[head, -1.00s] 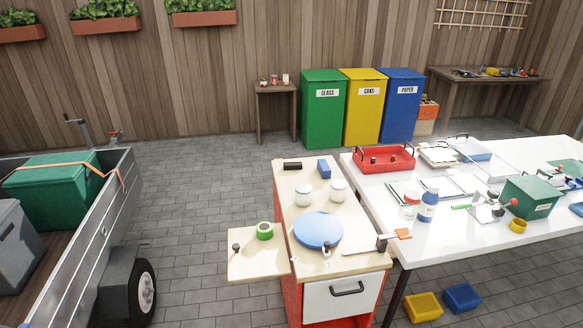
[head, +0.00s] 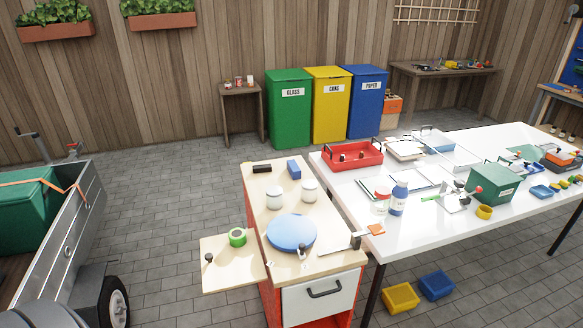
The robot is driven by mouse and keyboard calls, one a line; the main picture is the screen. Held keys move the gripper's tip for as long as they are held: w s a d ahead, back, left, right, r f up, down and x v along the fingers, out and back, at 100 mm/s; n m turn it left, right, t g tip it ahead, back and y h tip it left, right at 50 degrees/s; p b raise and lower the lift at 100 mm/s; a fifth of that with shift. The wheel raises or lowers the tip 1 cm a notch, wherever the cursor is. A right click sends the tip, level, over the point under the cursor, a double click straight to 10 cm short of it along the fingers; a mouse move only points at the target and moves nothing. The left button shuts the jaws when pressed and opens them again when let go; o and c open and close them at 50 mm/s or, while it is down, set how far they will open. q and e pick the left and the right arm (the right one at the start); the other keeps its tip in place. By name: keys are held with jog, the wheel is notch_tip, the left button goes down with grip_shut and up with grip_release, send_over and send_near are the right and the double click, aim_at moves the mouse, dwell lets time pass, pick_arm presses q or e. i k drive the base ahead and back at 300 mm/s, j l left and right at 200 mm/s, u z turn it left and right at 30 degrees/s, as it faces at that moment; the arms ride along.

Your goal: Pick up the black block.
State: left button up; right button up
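The black block (head: 262,168) lies at the far left corner of the small workbench's light wooden top (head: 258,205). A blue block (head: 294,169) lies just to its right, apart from it. Neither of my grippers shows in the head view, so their state is hidden.
On the bench top stand two white jars (head: 309,190) and a round blue disc (head: 291,233). A green tape roll (head: 237,237) lies on the side leaf. The white table (head: 350,215) on the right holds a red tray (head: 352,156), bottles and a green box (head: 492,182).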

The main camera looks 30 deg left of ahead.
aim_at(262, 168)
jog(key=i+j+z, duration=0.25)
jog(key=j, duration=0.45)
jog(key=j+z, duration=0.25)
jog(key=j, duration=0.4)
jog(key=i+j+z, duration=0.1)
jog(key=j+z, duration=0.15)
jog(key=j, duration=0.5)
